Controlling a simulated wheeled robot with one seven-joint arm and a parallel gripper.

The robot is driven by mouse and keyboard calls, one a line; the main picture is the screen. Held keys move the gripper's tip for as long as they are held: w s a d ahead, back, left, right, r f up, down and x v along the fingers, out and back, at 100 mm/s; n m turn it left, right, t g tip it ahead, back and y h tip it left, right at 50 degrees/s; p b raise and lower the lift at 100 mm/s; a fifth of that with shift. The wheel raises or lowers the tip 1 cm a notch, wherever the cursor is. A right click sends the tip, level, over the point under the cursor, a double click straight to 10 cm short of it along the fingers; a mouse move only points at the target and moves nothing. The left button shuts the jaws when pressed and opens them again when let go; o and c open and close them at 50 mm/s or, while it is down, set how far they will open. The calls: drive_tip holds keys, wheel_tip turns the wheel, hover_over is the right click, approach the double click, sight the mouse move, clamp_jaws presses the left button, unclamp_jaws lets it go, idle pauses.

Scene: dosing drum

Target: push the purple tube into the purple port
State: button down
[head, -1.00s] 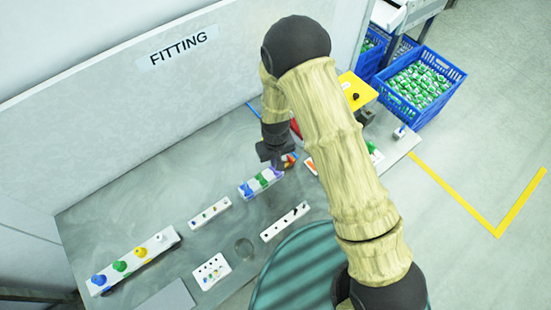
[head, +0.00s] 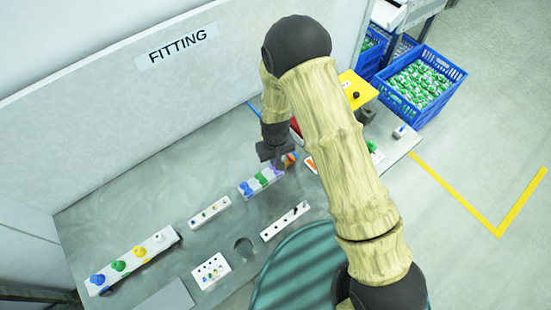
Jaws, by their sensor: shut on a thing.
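A white block (head: 242,194) on the bench carries a blue port (head: 246,187), a green port (head: 261,181) and a purple port (head: 267,177) at its right end. My gripper (head: 276,163) points down just above this right end. It is shut on the purple tube (head: 277,170), of which only a small bit shows below the fingers. The tube is at or very close to the purple port. The view is too small and partly blocked to tell whether they touch or how deep the tube sits.
An orange-striped item (head: 290,159) lies close right of my gripper. White strips (head: 209,212) and (head: 285,222) and a holed white plate (head: 210,271) lie nearer. A rack with coloured knobs (head: 132,262) is at left. Blue crates (head: 425,85) stand at right. The bench's back left is clear.

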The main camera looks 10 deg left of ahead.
drive_tip(key=shift+f+b, duration=0.75)
drive_tip(key=shift+f, duration=0.25)
idle(0.4)
drive_tip(key=c, duration=1.5)
unclamp_jaws()
drive_tip(key=shift+r, duration=0.1)
wheel_tip(320, 180, up, 17)
drive_tip(key=b, duration=0.3)
drive_tip(key=shift+r+b, duration=0.15)
drive_tip(key=shift+b, duration=0.25)
